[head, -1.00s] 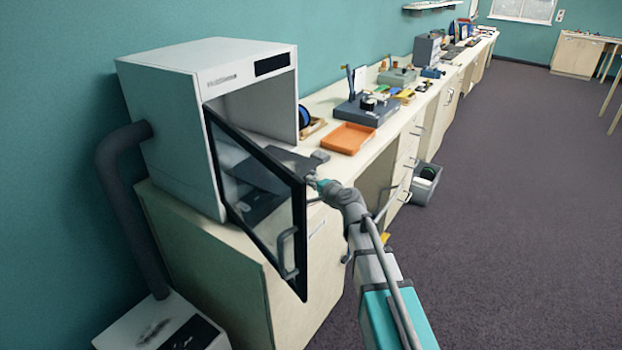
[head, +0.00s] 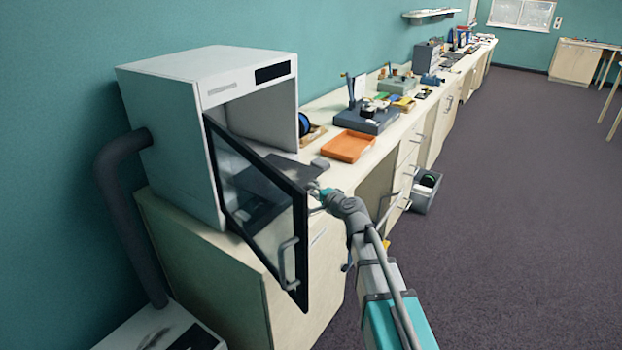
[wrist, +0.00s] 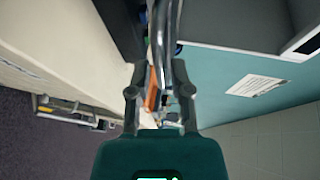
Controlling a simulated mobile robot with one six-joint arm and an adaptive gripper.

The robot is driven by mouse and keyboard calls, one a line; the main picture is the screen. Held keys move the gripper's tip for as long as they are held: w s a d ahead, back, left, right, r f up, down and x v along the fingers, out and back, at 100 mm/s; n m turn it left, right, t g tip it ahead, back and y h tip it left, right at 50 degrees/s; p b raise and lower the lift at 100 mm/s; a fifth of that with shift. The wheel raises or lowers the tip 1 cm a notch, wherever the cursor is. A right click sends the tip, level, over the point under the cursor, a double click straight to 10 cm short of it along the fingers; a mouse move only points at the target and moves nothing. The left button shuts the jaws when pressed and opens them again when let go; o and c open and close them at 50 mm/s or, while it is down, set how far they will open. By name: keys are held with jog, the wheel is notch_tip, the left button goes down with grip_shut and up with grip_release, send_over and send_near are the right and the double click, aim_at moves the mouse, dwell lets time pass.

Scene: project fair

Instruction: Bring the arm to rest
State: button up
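My gripper (head: 318,190) is at the end of my outstretched arm, just right of the upper free corner of a dark-framed glass door (head: 258,205). The door stands open on a white box-shaped machine (head: 172,130). In the wrist view my gripper (wrist: 160,72) has its two fingers apart, with nothing visibly clamped between them. A shiny grey bar (wrist: 160,35) shows beyond and between the fingers; I cannot tell what it belongs to. In the head view the fingertips are small and hard to make out.
An orange tray (head: 348,147) and a dark-based device (head: 368,118) stand on the long counter (head: 325,172). The door's handle (head: 288,264) projects outward. A grey bin (head: 425,193) stands by the cabinets. The carpet (head: 500,220) at right is clear.

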jog(key=s+d+f+n+g+h+p, duration=0.2)
jog(key=s+d, duration=0.4)
jog(key=s, duration=0.3)
jog(key=s+d+f+n+g+h+p, duration=0.2)
jog(key=s+d+f+n+g+h, duration=0.2)
jog(key=s, duration=0.5)
jog(key=s+d+f+n+g+h+p, duration=0.2)
jog(key=s+d+g, duration=0.4)
jog(key=s+d, duration=0.3)
jog(key=shift+d+f+n+g+h, duration=0.4)
jog(key=shift+n+h, duration=0.2)
jog(key=shift+n, duration=0.3)
